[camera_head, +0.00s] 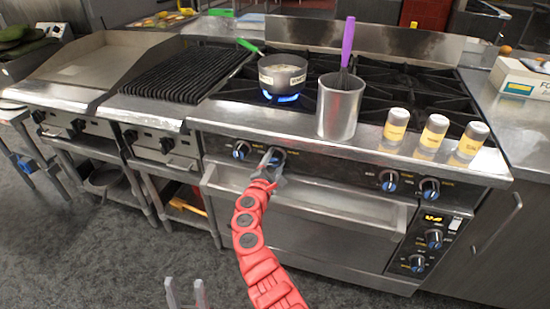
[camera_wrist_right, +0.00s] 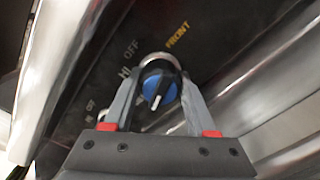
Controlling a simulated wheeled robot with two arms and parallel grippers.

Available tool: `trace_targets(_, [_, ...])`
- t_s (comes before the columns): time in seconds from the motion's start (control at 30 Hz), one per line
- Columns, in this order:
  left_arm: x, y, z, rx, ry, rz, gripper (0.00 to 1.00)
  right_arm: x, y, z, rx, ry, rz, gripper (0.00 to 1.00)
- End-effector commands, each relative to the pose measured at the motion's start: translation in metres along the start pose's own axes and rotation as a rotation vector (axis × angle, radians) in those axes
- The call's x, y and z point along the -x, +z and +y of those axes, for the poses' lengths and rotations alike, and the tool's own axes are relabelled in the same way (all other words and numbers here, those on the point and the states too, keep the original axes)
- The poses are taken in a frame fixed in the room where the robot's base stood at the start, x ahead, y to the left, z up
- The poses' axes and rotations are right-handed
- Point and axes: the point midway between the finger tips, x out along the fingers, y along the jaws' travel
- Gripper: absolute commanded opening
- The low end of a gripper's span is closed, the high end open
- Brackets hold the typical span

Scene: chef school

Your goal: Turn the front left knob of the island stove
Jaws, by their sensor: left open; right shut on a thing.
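The island stove (camera_head: 305,140) has several black and blue knobs along its front panel. My red right arm reaches up from below, and its gripper (camera_head: 270,158) is at the second knob from the left (camera_head: 279,157). In the right wrist view, the fingers (camera_wrist_right: 157,98) are closed around both sides of this knob (camera_wrist_right: 160,86), which is labelled FRONT. Its white pointer faces down toward my gripper, away from the OFF mark. The leftmost stove knob (camera_head: 241,149) is free. My left gripper (camera_head: 186,296) is open and empty at the bottom edge, low over the floor.
A pot (camera_head: 283,76) with a green handle stands over a blue flame (camera_head: 281,98). A metal canister (camera_head: 340,108) with a purple-handled tool and several spice shakers (camera_head: 396,125) stand near the front edge. The oven handle shelf (camera_head: 340,212) juts out below the knobs.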

Motion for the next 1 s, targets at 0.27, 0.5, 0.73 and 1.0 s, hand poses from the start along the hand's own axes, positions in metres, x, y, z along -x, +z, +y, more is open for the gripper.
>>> trace_targets(0.27, [-0.014,-0.002,-0.001,0.0,0.0,0.0,0.5,0.001,0.0,0.0,0.263,-0.003,0.003,0.02])
trace_targets(0.5, [-0.022,-0.004,-0.001,0.0,0.0,0.0,0.5,0.001,0.0,0.0,0.486,-0.003,0.002,0.02])
trace_targets(0.73, [-0.029,-0.005,-0.001,0.0,0.0,0.0,0.5,0.001,-0.001,0.001,0.662,-0.002,0.002,0.02])
trace_targets(1.0, [-0.033,-0.005,-0.002,0.0,0.0,0.0,0.5,0.001,-0.001,0.0,0.797,-0.002,0.003,0.02])
